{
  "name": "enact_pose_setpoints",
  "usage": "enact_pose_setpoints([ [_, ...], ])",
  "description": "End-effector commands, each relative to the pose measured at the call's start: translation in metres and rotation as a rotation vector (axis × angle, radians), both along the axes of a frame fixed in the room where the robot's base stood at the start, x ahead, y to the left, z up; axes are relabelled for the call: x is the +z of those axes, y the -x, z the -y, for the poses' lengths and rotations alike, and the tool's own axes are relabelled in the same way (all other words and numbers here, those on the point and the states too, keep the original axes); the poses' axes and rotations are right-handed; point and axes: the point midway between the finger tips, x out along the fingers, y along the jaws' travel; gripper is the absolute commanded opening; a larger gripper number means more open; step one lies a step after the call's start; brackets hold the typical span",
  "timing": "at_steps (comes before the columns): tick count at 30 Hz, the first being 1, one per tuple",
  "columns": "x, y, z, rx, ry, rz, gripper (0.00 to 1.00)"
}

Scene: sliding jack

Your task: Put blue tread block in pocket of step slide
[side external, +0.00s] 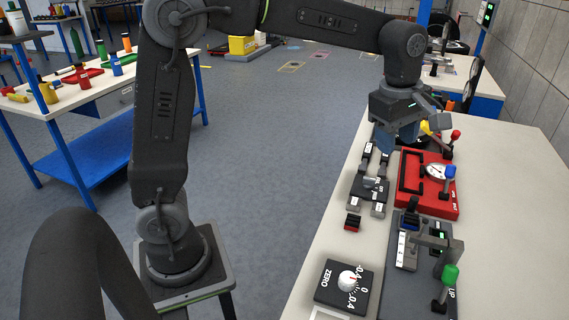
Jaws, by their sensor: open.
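My gripper (398,138) points down over the far part of the bench, behind the slide. Steel-blue shapes show beneath its dark body; I cannot tell whether they are its fingers or a block. The gripper is open. A dark slide (369,190) with pale-grey parallel rails, which looks like the step slide, lies on the bench nearer the camera than the gripper. Its pocket is too small to make out. A small dark block with a red face (352,223) sits in front of the slide. I cannot pick out the blue tread block for certain.
A red fixture with a dial (428,184) stands right of the slide. A grey fixture with a green-knobbed lever (447,278) is nearer the camera. A black ZERO dial box (344,284) sits at the front. The bench (510,215) is clear on the right.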

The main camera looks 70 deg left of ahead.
Motion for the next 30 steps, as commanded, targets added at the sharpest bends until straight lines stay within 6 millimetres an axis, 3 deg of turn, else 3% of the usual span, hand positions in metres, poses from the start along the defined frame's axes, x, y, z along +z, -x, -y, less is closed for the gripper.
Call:
enact_pose_setpoints([
  [1, 0.010, 0.023, -0.005, -0.127, -0.021, 0.035, 0.46],
  [6, 0.022, 0.090, -0.017, -0.585, -0.131, 0.137, 0.46],
  [12, 0.008, 0.164, -0.026, -1.093, -0.315, 0.228, 0.46],
  [15, -0.004, 0.190, -0.029, -1.292, -0.405, 0.253, 0.46],
  [21, -0.022, 0.216, -0.031, -1.513, -0.514, 0.269, 0.46],
  [30, -0.024, 0.219, -0.031, -1.546, -0.528, 0.267, 0.46],
])
